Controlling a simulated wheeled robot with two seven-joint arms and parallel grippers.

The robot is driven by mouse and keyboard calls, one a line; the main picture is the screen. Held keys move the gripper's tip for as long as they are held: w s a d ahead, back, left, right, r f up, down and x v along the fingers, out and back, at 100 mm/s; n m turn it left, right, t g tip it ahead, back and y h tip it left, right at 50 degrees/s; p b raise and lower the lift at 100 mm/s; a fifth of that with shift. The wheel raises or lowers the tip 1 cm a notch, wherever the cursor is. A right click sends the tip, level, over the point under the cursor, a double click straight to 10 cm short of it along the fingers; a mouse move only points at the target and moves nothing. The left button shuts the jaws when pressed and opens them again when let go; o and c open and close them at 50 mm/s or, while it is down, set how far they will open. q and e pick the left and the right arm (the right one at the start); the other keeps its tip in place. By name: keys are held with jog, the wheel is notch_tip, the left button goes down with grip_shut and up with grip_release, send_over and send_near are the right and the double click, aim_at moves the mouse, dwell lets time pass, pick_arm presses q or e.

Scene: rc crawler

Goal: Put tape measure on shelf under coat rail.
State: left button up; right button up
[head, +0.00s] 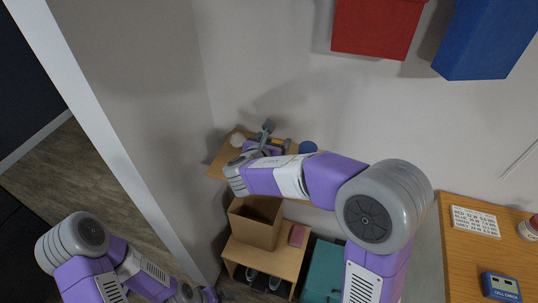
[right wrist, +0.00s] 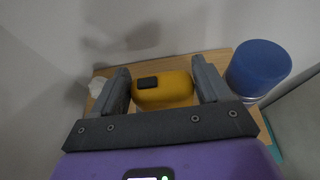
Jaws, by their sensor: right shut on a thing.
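The yellow tape measure (right wrist: 170,93) with a dark patch is between the two fingers of my right gripper (right wrist: 160,82), which is shut on it. In the head view, my right gripper (head: 274,137) is over the wooden shelf (head: 221,160) on the wall, and a little yellow of the tape measure shows there. In the right wrist view the shelf (right wrist: 104,73) lies behind and below the tape measure; I cannot tell whether they touch. My left arm is at the lower left of the head view, and its gripper (head: 203,295) is partly cut off at the bottom edge. No coat rail is clearly visible.
A blue cylinder (right wrist: 259,68) stands on the shelf just right of my right gripper. A whitish round object (head: 238,139) is at the shelf's left end. Below is a low bench (head: 283,262) with an open cardboard box (head: 257,222). A desk (head: 458,262) is at right.

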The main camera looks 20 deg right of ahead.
notch_tip(320, 180, down, 2)
jog(key=shift+f, duration=0.1)
jog(key=shift+s+f+b, duration=0.25)
jog(key=shift+f+b, duration=0.15)
jog(key=shift+f, duration=0.3)
jog(key=shift+w+f+b, duration=0.1)
jog(key=shift+f+b, duration=0.55)
jog(key=shift+f, duration=1.5)
jog(key=shift+f, duration=0.1)
jog(key=o, duration=1.1)
